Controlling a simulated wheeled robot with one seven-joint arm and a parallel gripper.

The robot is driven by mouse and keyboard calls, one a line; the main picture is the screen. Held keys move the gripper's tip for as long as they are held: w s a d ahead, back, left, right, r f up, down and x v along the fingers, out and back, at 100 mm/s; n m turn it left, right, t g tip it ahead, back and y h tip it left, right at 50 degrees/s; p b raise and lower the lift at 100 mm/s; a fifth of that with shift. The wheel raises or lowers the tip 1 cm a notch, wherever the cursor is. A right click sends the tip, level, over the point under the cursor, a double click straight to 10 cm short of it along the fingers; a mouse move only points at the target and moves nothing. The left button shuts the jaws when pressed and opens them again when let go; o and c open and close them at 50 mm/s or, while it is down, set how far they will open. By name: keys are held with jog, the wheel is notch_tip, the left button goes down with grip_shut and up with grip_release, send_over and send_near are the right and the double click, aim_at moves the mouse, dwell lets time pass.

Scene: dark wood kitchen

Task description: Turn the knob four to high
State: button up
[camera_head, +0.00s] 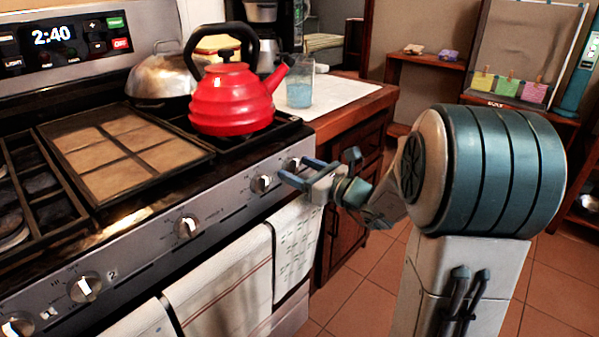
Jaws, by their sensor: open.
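Silver knobs with pale pointers line the sloped front panel of the stove. My gripper (293,168) is open in front of the panel's right end, its two blue-grey fingers pointing left at the panel. The rightmost knob (293,163) is partly hidden behind the fingers. Another knob (261,184) sits just left of the fingertips, fully in view. Further left are a middle knob (187,227) and a knob marked 2 (85,288). I cannot read a number four on any knob. I cannot tell whether the fingers touch or surround the rightmost knob.
A red kettle (232,100) and a domed metal lid (163,78) stand on the stove beside a griddle (125,150). Towels (225,275) hang below the panel. A glass (300,88) stands on the counter at right. The tiled floor (352,300) in front is clear.

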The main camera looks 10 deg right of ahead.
jog(key=shift+w, duration=0.1)
jog(key=c, duration=1)
jog(key=shift+o, duration=0.2)
jog(key=shift+a+n+b, duration=0.1)
jog(key=shift+n+b, duration=0.2)
jog(key=shift+b, duration=0.15)
jog(key=n+b, duration=0.1)
jog(key=b, duration=0.1)
jog(key=n+b, duration=0.2)
jog(key=shift+f+b, duration=0.3)
jog(key=shift+b, duration=0.1)
jog(key=n+b, duration=0.3)
jog(key=b, duration=0.1)
jog(key=shift+r+n+b, duration=0.15)
jog(key=shift+n+b, duration=0.85)
jog(key=shift+b, duration=0.05)
jog(key=shift+r, duration=0.1)
